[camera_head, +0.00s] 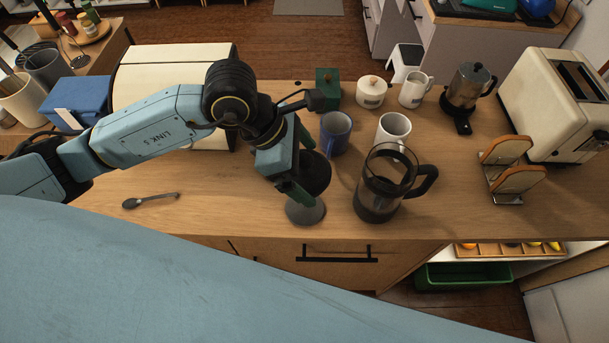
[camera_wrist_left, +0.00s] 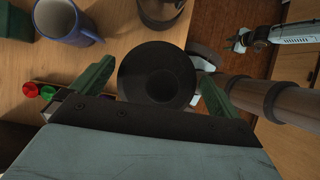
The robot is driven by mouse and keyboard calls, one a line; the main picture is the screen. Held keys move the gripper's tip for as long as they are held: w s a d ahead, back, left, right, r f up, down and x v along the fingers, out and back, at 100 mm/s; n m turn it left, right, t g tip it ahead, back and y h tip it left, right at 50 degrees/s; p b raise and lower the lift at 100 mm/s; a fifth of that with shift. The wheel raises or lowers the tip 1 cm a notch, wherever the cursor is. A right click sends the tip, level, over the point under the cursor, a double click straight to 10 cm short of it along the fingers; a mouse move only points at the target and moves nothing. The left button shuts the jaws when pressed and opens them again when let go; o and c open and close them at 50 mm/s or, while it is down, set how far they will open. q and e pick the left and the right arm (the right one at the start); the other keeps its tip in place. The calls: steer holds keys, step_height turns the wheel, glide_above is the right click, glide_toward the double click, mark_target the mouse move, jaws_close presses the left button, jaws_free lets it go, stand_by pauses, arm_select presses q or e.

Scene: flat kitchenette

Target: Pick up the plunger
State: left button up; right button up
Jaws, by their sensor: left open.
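The plunger (camera_head: 318,178) stands on the counter, with a dark round top and a grey flared base (camera_head: 305,210). My left gripper (camera_head: 311,171) is open, its green fingers on either side of the dark top. In the left wrist view, the dark round top (camera_wrist_left: 157,73) sits between the two open fingers (camera_wrist_left: 155,88); a small gap to the right finger shows, contact on the left side is unclear. The gripper hides part of the plunger in the head view. What seems to be my right gripper (camera_wrist_left: 241,40) shows small in the wrist view, its jaws unclear.
A glass coffee press (camera_head: 388,185) stands close right of the plunger. A blue mug (camera_head: 336,133) and a white mug (camera_head: 394,130) are behind. A spoon (camera_head: 150,200) lies to the left. The counter's front edge is near.

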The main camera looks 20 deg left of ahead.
arm_select(q)
steer(key=c, duration=0.8)
